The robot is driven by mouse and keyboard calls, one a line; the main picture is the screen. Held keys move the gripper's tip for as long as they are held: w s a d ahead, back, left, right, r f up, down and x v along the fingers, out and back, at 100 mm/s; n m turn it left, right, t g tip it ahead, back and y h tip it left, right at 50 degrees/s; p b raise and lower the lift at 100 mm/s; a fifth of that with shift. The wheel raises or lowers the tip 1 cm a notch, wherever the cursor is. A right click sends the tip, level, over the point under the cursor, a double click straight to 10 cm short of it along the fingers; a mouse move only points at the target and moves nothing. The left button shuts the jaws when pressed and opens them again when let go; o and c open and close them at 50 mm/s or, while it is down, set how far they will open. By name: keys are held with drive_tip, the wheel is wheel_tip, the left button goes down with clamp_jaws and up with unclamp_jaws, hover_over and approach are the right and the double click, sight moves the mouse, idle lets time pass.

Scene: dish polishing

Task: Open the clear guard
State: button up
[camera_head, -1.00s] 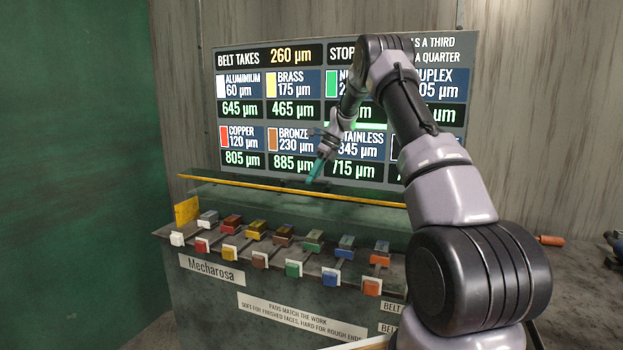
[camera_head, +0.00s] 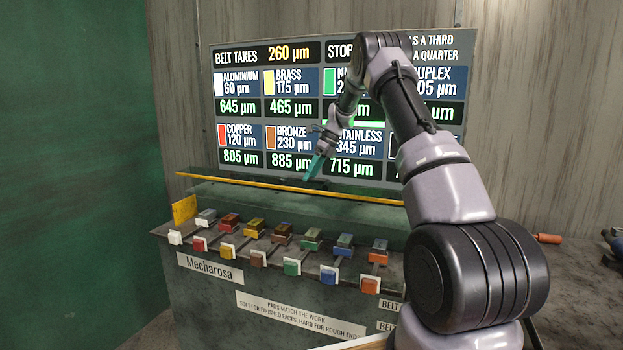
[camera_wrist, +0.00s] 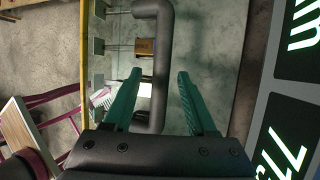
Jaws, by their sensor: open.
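The clear guard (camera_head: 340,209) is a see-through panel with a yellow strip (camera_head: 250,184) along its upper edge, lying over the back of the pad bench and looking shut. A dark bar handle (camera_wrist: 160,50) shows on it in the wrist view. My gripper (camera_head: 311,178) is at the guard's top edge in the head view, its teal fingers pointing down. In the wrist view my gripper (camera_wrist: 160,74) is open, with the handle running between the two fingers in the picture. I cannot tell whether either finger touches it. The handle is small and dark in the head view.
Several coloured pads (camera_head: 256,228) sit in a row at the bench front. A lit display board (camera_head: 285,110) stands close behind my gripper and appears at right in the wrist view. A grey worktop (camera_head: 580,285) lies to the right.

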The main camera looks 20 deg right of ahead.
wheel_tip(320, 180, up, 9)
idle(0.3)
drive_tip(key=s+a+r+n+t+h, duration=0.1)
drive_tip(key=s+r+n+t, duration=0.1)
drive_tip(key=s+r+n, duration=0.5)
drive_tip(key=s+a+r+n+t+h, duration=0.1)
drive_tip(key=s+r+n, duration=0.2)
drive_tip(key=s+r, duration=0.75)
drive_tip(key=s+f+n+t, duration=0.2)
drive_tip(key=s+n, duration=0.4)
drive_tip(key=s, duration=0.7)
drive_tip(key=s+f+n+t+h, duration=0.1)
drive_tip(key=s+f+n, duration=0.3)
drive_tip(key=s, duration=0.9)
drive_tip(key=shift+s+n+t+h, duration=0.3)
drive_tip(key=shift+n+t, duration=0.3)
drive_tip(key=shift+n, duration=0.4)
